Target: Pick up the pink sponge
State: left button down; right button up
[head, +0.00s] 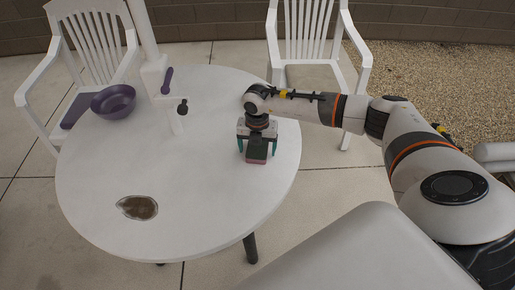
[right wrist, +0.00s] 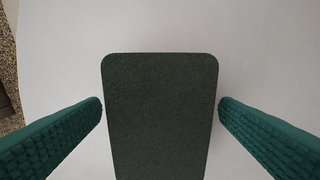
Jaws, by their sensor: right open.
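The sponge (head: 257,153) lies on the round white table (head: 205,200), near its right side. Its top is dark green, and a thin pink edge shows along its near side in the head view. My right gripper (head: 257,146) points down over it, open, with a teal finger on each side. In the right wrist view the sponge (right wrist: 160,125) fills the middle between the fingers, with a gap to the fingertips on both sides. Its lower end runs out of that picture. My left gripper is not in view.
A purple bowl (head: 113,101) stands at the table's left back. A white post (head: 145,35) and a purple-handled item (head: 167,80) are near it. A brown oval patch or dish (head: 137,207) is at the front left. White chairs (head: 305,35) stand behind. The table's middle is clear.

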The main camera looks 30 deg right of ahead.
aim_at(258, 148)
jog(key=shift+c, duration=0.5)
jog(key=c, duration=1)
jog(key=shift+o, duration=0.2)
jog(key=shift+r, duration=0.1)
notch_tip(258, 148, up, 10)
jog(key=shift+b, duration=0.3)
